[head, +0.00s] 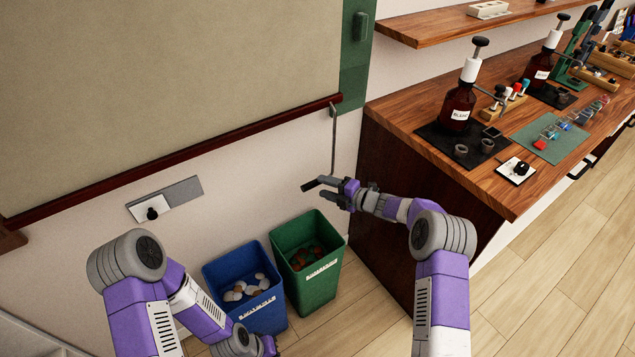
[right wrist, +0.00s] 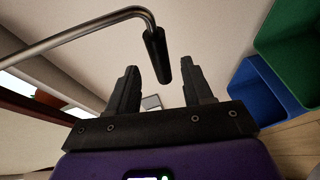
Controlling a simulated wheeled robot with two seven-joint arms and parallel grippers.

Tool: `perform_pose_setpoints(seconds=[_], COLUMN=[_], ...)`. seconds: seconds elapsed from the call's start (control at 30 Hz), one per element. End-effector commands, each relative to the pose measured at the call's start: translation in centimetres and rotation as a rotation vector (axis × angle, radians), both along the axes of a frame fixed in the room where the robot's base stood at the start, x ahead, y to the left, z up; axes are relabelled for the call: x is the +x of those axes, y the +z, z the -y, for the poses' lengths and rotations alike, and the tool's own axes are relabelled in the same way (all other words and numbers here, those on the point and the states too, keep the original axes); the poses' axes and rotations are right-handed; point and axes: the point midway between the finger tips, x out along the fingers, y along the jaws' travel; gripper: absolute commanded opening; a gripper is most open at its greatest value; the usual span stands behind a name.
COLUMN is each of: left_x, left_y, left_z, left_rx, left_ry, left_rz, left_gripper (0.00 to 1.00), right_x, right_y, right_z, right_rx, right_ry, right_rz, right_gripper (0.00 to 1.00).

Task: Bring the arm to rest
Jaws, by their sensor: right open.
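My right gripper (head: 343,188) is open, in front of the wall beside the wooden cabinet. A bent metal rod (head: 333,140) hangs from the lower right corner of the big framed panel, down to the gripper. In the right wrist view the rod's black grip (right wrist: 156,55) shows around the gap between the open fingers (right wrist: 160,82); the fingers do not close on it, and I cannot tell its exact depth. My left gripper (head: 268,346) is low at the bottom of the head view, small and dark, and its jaws cannot be made out.
A blue bin (head: 262,318) and a green bin (head: 318,290), both holding small items, stand on the floor below. The wooden counter (head: 408,110) at right carries brown bottles, a dark mat and a green mat (head: 553,139). A wall plate with a black knob (head: 153,213) is at left.

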Motion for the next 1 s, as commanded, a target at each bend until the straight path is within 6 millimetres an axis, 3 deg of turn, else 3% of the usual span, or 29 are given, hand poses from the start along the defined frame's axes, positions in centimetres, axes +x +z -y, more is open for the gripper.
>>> perform_pose_setpoints(seconds=[0.67,0.87,1.0], left_x=[0.0,0.0,0.0], left_y=[0.3,1.7,3.2], left_z=[0.0,0.0,0.0], left_rx=[0.000,0.000,0.000], left_ry=[0.000,0.000,0.000], left_rz=[0.000,0.000,0.000], left_gripper=[0.00,0.00,0.00], right_x=[-0.6,-2.8,-7.6], right_y=[-0.2,-3.0,-7.3], right_z=[0.5,0.9,1.3], right_rx=[0.022,0.231,0.455], right_ry=[-0.019,-0.227,-0.500], right_rz=[-0.032,-0.355,-0.763], right_gripper=[0.51,0.51,0.51])
